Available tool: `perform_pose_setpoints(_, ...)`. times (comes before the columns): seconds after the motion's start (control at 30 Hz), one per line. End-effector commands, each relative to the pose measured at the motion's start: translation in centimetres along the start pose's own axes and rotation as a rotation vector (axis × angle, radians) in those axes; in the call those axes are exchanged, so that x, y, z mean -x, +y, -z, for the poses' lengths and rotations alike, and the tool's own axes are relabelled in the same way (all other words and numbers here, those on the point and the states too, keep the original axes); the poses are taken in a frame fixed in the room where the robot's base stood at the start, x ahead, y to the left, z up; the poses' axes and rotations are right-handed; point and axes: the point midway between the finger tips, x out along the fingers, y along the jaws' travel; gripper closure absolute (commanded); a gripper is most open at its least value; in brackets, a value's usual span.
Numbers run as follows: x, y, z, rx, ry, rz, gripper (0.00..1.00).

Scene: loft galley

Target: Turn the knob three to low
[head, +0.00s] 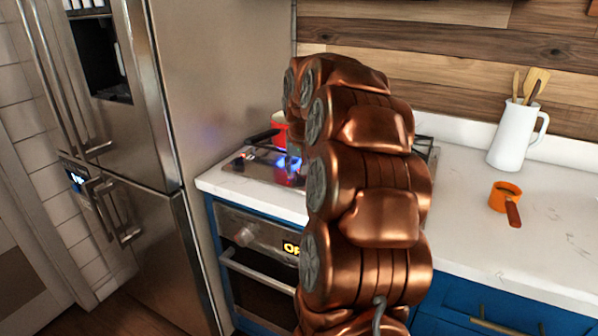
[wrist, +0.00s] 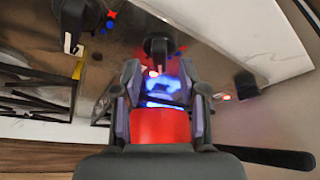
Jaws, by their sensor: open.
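My gripper (wrist: 161,76) is open in the wrist view, its two fingers spread above the steel cooktop (wrist: 125,55). A black knob (wrist: 157,48) stands just beyond the gap between the fingertips, with red and blue marks beside it. I see no contact with it. Another black knob (wrist: 70,28) is at upper left, and a further one (wrist: 246,85) is to the right. Which one is knob three cannot be read. In the head view my arm hides the gripper and part of the cooktop (head: 263,172).
A red pot (wrist: 160,127) with a black handle (wrist: 275,157) is close below the fingers in the wrist view, by a blue glow (wrist: 166,88). Black grates (wrist: 35,92) lie left.

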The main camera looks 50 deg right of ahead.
Motion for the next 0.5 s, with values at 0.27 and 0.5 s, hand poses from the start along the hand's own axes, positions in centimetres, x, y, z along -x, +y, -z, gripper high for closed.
perform_pose_setpoints(0.27,5.7,0.0,0.1,0.0,0.007,0.001,0.58)
perform_pose_setpoints(0.5,8.9,0.0,0.1,-0.001,0.004,0.0,0.58)
